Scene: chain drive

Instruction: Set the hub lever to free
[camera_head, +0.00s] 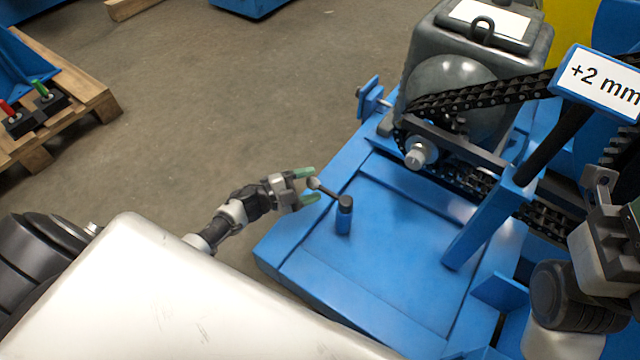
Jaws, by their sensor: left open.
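A small lever (328,191), which looks like the hub lever, sits on a short blue post with a black cap on the blue base plate (385,245). Its dark arm points up-left in the picture and ends in a grey knob. My left gripper (307,185) has green fingertips and is open, with one finger on each side of the knob. I cannot tell whether a finger touches it. No free marking is readable by the lever. Part of my right arm (575,300) shows at the right edge; its jaws cannot be made out clearly.
A black chain (480,97) runs past a grey motor housing (425,50) behind the plate. A blue upright (485,220) and a "+2 mm" sign (605,85) stand to the right. A wooden pallet (85,85) lies far left. The floor between is clear.

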